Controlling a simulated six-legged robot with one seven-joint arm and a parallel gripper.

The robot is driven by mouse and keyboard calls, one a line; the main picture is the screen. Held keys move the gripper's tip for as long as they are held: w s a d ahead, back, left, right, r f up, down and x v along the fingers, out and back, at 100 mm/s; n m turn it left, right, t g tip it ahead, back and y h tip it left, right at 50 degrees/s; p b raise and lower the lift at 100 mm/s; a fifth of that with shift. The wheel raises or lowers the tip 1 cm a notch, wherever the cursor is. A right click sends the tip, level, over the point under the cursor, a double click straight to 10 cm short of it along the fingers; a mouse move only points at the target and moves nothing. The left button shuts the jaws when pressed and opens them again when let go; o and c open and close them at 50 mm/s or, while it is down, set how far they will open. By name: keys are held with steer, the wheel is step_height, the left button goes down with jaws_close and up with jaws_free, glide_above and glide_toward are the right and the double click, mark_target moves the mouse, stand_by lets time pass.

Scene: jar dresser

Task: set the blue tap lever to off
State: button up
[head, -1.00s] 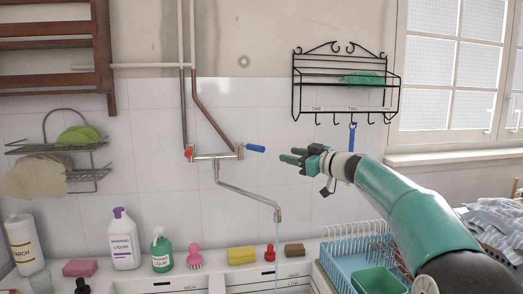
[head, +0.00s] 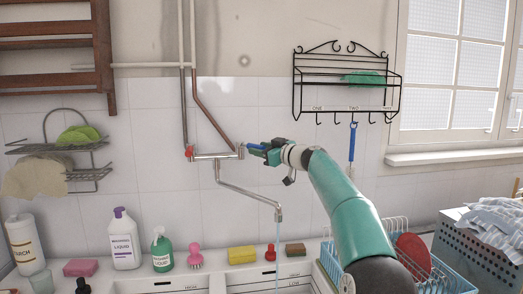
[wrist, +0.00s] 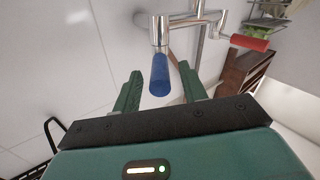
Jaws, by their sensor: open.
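The blue tap lever (wrist: 159,76) sticks out from the right end of the chrome wall tap (head: 215,156). In the wrist view it lies between the two green fingers of my gripper (wrist: 160,92), with gaps on both sides. In the head view my gripper (head: 259,149) covers most of the lever. My gripper is open around it. The red tap lever (head: 190,153) is at the left end of the tap, and it also shows in the wrist view (wrist: 249,42). Water (head: 277,238) runs from the spout (head: 277,212).
A black wire rack (head: 347,85) with hooks and a hanging blue brush (head: 352,142) is on the wall to the right. Bottles and sponges line the sink ledge. A blue dish rack (head: 330,262) stands at lower right. The wall around the tap is clear.

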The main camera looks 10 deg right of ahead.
jaws_close()
